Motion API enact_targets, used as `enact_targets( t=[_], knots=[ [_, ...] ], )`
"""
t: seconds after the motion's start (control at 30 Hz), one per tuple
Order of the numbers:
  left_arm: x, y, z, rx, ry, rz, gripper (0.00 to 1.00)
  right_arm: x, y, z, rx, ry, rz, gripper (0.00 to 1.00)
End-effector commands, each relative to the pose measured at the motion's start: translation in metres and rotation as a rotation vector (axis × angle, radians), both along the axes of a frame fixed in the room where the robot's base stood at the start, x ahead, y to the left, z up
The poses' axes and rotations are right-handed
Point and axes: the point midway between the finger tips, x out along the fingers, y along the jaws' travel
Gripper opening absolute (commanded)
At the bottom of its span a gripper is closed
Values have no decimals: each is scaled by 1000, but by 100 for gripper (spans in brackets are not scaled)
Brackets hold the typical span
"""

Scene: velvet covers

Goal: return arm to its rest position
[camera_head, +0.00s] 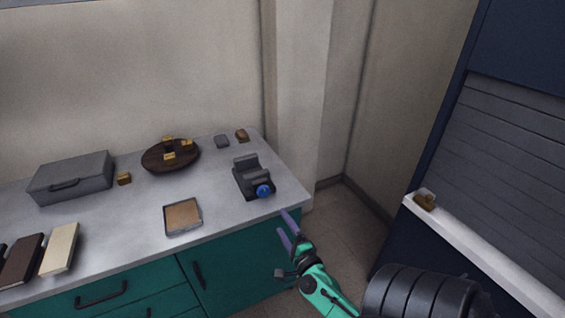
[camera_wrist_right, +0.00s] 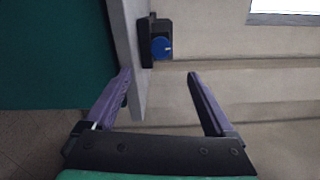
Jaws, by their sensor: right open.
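My right gripper (camera_head: 287,231) is open and empty, with purple fingers on a green wrist. In the head view it is off the right front corner of the counter, over the floor. In the right wrist view the open fingers (camera_wrist_right: 160,80) show with nothing between them, and the left finger overlaps the counter edge (camera_wrist_right: 132,60). The rest of my right arm bends in from the lower right. My left gripper is not in view.
The grey counter (camera_head: 120,222) has a black device with a blue knob (camera_head: 264,190) near the gripper. A framed tray (camera_head: 183,216), a round brown board (camera_head: 157,160) with yellow blocks, a grey case (camera_head: 72,176) and books (camera_head: 60,249) lie there. A white ledge (camera_head: 490,262) is at right.

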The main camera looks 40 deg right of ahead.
Motion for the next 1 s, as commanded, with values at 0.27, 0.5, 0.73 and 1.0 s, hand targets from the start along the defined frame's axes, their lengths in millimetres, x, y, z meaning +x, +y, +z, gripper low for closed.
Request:
enact_targets(
  t=[0.27,0.5,0.73,1.0],
  knots=[
    [0,0,0,0,0,0,50,0,0,0,-1,1,0,89],
    [0,0,0,0,0,0,50,-16,24,-103,-248,311,132,89],
    [0,0,0,0,0,0,50,-112,92,-285,-779,880,653,89],
    [0,0,0,0,0,1,50,-281,126,-391,-1323,1234,1486,89]
  ],
)
